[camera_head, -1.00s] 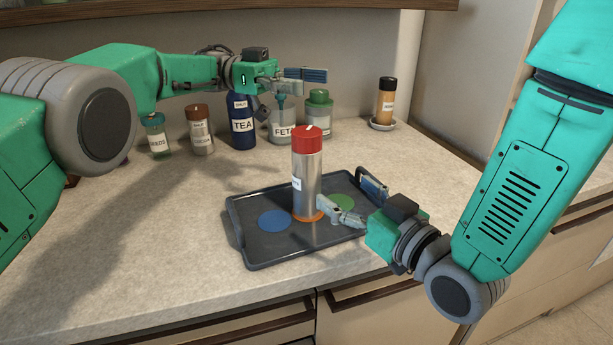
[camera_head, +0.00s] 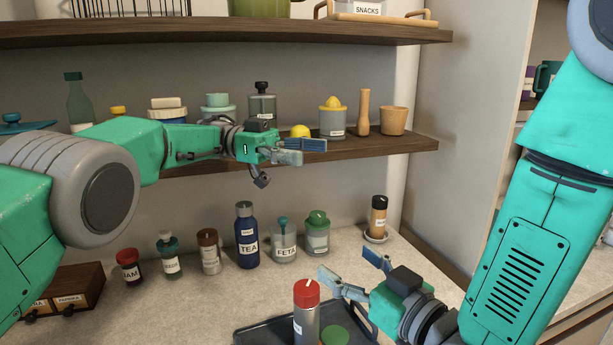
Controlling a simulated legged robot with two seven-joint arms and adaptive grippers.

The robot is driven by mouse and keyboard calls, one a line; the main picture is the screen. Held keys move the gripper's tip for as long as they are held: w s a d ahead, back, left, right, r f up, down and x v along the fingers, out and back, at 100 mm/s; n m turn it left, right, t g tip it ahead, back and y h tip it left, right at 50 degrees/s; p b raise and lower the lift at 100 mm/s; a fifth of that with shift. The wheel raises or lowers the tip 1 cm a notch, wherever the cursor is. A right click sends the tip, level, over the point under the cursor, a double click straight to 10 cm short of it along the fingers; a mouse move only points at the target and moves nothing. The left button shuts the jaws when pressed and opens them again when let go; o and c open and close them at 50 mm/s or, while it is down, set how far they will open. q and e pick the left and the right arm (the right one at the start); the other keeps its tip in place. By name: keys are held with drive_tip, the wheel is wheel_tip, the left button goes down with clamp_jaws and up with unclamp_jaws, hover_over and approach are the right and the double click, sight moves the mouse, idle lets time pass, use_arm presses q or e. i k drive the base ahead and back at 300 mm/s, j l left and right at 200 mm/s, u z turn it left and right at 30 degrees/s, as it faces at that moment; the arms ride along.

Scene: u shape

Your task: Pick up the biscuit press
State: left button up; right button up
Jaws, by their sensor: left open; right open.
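No label I can read names the biscuit press. A silver cylinder with a red lid (camera_head: 307,312) stands upright on the dark tray at the bottom of the view; its base is cut off by the frame edge and its label is only partly visible. My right gripper (camera_head: 348,265) is open and empty, just right of and around the height of the red lid, with no visible grip on it. My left gripper (camera_head: 294,164) is open and empty in front of the lower shelf, above the row of jars.
The dark tray (camera_head: 262,334) carries a green disc (camera_head: 335,336). Jars, including the TEA bottle (camera_head: 247,240) and FETA jar (camera_head: 284,243), line the back of the counter. A black-capped bottle (camera_head: 378,218) stands at right. The lower shelf (camera_head: 385,146) holds several small items.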

sight(305, 322)
drive_tip(key=k+l, duration=0.25)
drive_tip(key=k, duration=0.25)
drive_tip(key=k+l, duration=0.2)
drive_tip(key=k, duration=0.25)
